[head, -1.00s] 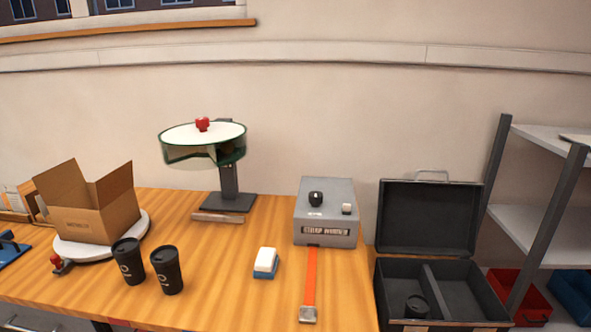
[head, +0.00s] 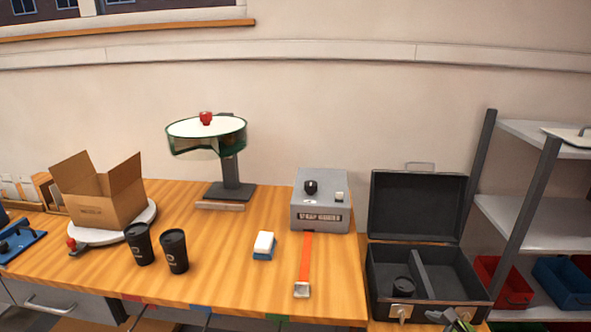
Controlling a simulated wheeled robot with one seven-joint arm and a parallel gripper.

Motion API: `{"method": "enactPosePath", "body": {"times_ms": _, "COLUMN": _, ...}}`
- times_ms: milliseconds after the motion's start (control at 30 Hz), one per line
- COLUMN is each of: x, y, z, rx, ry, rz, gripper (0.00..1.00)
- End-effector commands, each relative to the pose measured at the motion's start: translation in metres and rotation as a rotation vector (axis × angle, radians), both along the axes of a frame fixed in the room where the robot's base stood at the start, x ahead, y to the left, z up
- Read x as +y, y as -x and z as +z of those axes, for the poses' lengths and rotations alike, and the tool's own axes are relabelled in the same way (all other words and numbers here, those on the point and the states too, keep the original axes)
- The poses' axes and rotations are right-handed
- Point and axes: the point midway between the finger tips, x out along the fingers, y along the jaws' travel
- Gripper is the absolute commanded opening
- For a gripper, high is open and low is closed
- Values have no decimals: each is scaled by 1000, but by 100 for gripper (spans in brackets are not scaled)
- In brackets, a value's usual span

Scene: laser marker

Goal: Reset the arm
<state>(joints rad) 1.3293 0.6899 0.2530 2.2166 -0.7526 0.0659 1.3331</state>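A small grey part of what looks like my gripper (head: 458,320) shows at the bottom edge of the head view, at the right. It is in front of the open black case (head: 416,250). Most of it is cut off by the frame, so its fingers and anything between them cannot be made out. The rest of my arm is out of view.
Two black cups (head: 174,251) stand on the wooden table (head: 215,285), near an open cardboard box (head: 100,205) on a white turntable. A blue-white block (head: 264,245), a grey strap machine (head: 320,203) and a round-topped stand (head: 230,170) are also there. Shelves (head: 520,215) stand at right.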

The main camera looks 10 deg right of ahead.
Motion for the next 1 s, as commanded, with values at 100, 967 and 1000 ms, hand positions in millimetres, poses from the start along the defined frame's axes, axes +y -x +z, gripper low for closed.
{"method": "enactPosePath", "body": {"times_ms": 100, "x": 35, "y": -5, "z": 28, "rx": 46, "ry": 183, "rz": 214, "gripper": 100}}
{"method": "enactPosePath", "body": {"times_ms": 967, "x": 223, "y": 175, "z": 259, "rx": -104, "ry": 1638, "rz": 1806, "gripper": 100}}
{"method": "enactPosePath", "body": {"times_ms": 1000, "x": 223, "y": 175, "z": 259, "rx": -103, "ry": 1637, "rz": 1806, "gripper": 100}}
